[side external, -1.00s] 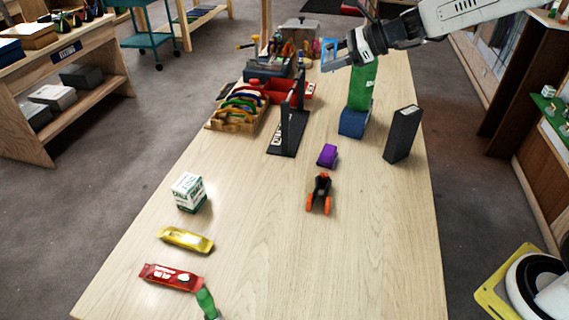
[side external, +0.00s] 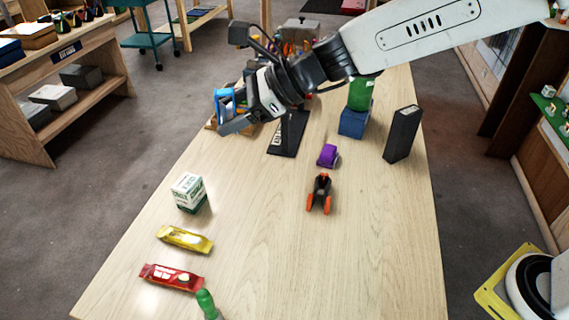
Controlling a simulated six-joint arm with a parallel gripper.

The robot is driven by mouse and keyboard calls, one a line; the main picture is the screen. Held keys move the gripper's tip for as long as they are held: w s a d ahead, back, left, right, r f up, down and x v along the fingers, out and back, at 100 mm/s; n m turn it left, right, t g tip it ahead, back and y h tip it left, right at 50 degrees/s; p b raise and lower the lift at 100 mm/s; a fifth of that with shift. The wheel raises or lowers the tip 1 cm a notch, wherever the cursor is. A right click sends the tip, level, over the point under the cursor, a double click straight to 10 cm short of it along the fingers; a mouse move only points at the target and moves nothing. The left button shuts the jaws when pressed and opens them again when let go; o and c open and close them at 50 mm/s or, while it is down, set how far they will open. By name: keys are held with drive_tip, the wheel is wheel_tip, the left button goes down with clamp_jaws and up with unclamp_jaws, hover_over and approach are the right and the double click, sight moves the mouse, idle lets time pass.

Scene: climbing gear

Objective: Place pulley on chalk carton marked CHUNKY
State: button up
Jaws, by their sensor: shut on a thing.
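My gripper (side external: 228,112) is shut on a blue pulley (side external: 223,98), held in the air above the far left part of the table. The jaws hide part of the pulley. A white and green chalk carton (side external: 188,193) stands upright on the table, below and left of my gripper in the picture. Nothing rests on its top. Its print is too small to read surely. The pulley is well apart from the carton.
Yellow (side external: 185,239) and red (side external: 172,277) bars lie in front of the carton. A purple item (side external: 328,155), an orange-black device (side external: 319,194) and a black upright box (side external: 402,134) stand to the right. A black stand (side external: 288,135) is under my arm. The middle front is clear.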

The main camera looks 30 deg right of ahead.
drive_tip(key=shift+s+a+f, duration=0.1)
drive_tip(key=shift+a+f, duration=0.05)
drive_tip(key=shift+f, duration=1.1)
drive_tip(key=shift+s+a+f, duration=0.1)
drive_tip(key=shift+a+f, duration=0.05)
drive_tip(key=shift+f, duration=1.1)
hover_over(189, 182)
drive_tip(key=s, duration=0.1)
drive_tip(key=f, duration=0.8)
drive_tip(key=shift+s+d+f, duration=0.1)
drive_tip(key=shift+d+f, duration=0.1)
drive_tip(key=shift+d, duration=0.1)
drive_tip(key=shift+w+a+f, duration=0.2)
drive_tip(key=shift+w+f, duration=0.15)
drive_tip(key=shift+f, duration=0.1)
drive_tip(key=shift+w+a+f, duration=0.1)
drive_tip(key=shift+w+f, duration=0.15)
drive_tip(key=shift+f, duration=1.55)
drive_tip(key=shift+f, duration=0.2)
